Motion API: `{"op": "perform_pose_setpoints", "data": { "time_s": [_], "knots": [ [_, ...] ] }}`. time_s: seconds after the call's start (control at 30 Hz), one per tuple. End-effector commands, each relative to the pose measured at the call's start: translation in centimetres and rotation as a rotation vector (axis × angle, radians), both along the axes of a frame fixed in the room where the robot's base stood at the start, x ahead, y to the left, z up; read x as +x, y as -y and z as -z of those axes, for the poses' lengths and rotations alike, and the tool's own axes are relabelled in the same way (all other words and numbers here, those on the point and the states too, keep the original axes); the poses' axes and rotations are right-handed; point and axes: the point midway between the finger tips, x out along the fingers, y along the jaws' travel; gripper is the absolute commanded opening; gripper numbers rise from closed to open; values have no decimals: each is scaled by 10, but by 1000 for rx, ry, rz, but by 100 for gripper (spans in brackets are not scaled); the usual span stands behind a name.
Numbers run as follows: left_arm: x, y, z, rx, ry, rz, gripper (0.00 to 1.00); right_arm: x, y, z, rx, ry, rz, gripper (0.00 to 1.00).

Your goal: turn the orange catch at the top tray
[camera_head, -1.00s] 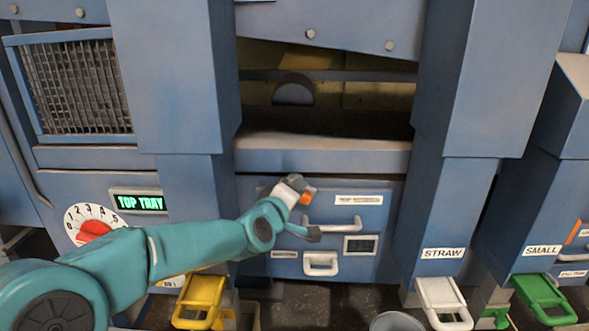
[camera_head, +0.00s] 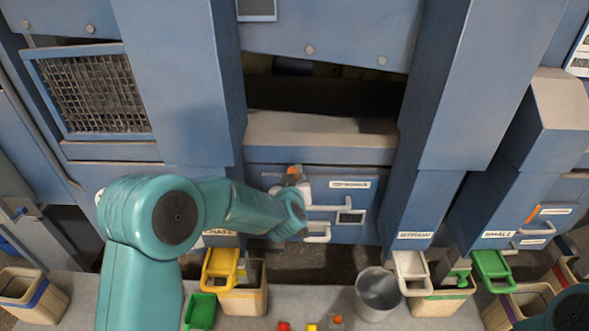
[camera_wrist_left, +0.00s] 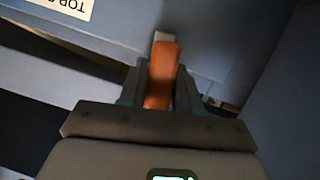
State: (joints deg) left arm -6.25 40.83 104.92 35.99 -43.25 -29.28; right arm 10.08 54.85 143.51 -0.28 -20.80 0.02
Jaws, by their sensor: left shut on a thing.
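The orange catch (camera_head: 293,171) sits at the upper left of the blue top tray front (camera_head: 375,203). It also shows in the left wrist view (camera_wrist_left: 162,75), standing up between the fingers. My left gripper (camera_head: 300,184) reaches it from the left and is shut on it; the gripper also shows in the wrist view (camera_wrist_left: 160,92). The gripper hides part of the catch in the head view. A white label (camera_head: 351,184) and a handle (camera_head: 335,206) are to the right of the catch. My right gripper is out of view; a bit of that arm shows at bottom right.
Yellow (camera_head: 220,268), white (camera_head: 410,270) and green (camera_head: 492,270) handles stick out below the chutes. A grey bucket (camera_head: 377,292) stands below the tray, with small coloured blocks (camera_head: 311,328) to its left. A blue column (camera_head: 440,130) stands right of the tray.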

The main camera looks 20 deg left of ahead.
Motion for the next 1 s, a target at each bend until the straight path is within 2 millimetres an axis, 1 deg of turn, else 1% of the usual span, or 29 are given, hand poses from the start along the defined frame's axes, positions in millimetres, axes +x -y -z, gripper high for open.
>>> {"op": "perform_pose_setpoints", "data": {
  "time_s": [0.03, 0.3, 0.5, 0.93, 0.97, 1.0],
  "knots": [
    [0, 1, -4, 30, -10, 0, 2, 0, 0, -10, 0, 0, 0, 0],
    [0, 0, -2, 148, -43, -1, 2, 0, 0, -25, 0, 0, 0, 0],
    [0, 0, 0, 186, -53, 0, 2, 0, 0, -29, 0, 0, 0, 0],
    [0, 0, 0, 196, -53, 0, 2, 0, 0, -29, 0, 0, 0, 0],
    [0, 0, 0, 196, -53, 0, 36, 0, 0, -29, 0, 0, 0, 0],
    [0, 0, 0, 196, -54, 1, 49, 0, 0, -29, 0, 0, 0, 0]
  ]
}}
